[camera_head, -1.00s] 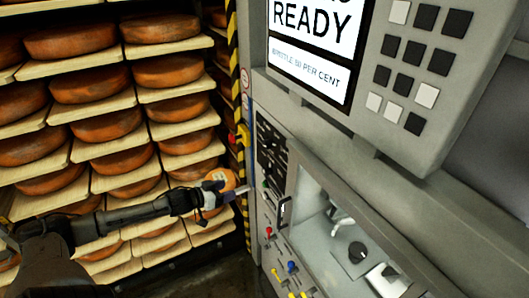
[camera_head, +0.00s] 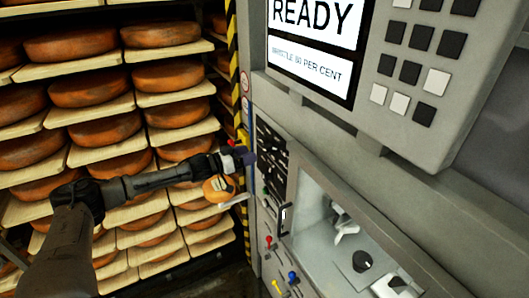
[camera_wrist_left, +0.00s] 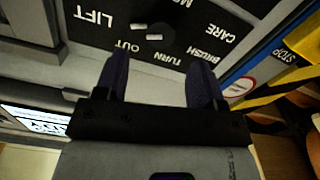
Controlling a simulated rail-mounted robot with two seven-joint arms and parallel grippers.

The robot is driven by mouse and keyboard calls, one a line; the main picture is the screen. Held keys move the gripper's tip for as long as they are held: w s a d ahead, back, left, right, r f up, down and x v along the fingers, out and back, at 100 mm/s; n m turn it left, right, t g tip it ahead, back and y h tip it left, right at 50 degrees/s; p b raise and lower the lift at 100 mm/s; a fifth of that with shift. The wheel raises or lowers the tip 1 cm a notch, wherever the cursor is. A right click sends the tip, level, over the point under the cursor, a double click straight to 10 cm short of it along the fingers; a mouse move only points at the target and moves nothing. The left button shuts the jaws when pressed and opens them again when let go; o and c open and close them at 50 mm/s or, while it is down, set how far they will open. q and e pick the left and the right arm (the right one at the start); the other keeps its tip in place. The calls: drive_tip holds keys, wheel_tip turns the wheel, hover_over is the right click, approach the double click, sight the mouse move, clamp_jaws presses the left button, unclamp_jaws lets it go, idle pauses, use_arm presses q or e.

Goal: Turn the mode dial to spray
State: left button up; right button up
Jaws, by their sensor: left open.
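The black label panel (camera_head: 270,150) is on the grey machine's front in the head view; its lettering is too small to read there. In the left wrist view the panel (camera_wrist_left: 118,22) shows upside-down words such as LIFT, OUT, TURN, BRUSH and CARE. A dark dial (camera_wrist_left: 152,38) with white marks sits amid these words; I cannot tell its exact setting, and I see no word SPRAY. My left gripper (camera_head: 246,156) is just left of the panel. Its two dark fingers (camera_wrist_left: 158,78) are apart and empty, pointing at the panel below the dial. My right gripper is not in view.
An orange wheel (camera_head: 219,189) stands just below my left gripper. A yellow-black striped post (camera_head: 234,60) borders the machine. Cheese shelves (camera_head: 110,155) fill the left. Below the panel are a handle (camera_head: 284,219) and coloured levers (camera_head: 269,241). A screen (camera_head: 312,45) reads READY.

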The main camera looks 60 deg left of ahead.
sight(264, 148)
use_arm(q)
drive_tip(key=shift+w+d+b, duration=0.1)
drive_tip(key=shift+w+b, duration=0.75)
drive_tip(key=shift+w, duration=1.4)
drive_tip(key=shift+w+d, duration=0.1)
drive_tip(key=shift+w, duration=1.1)
drive_tip(key=shift+w, duration=0.15)
drive_tip(key=c, duration=0.9)
drive_tip(key=shift+p, duration=0.3)
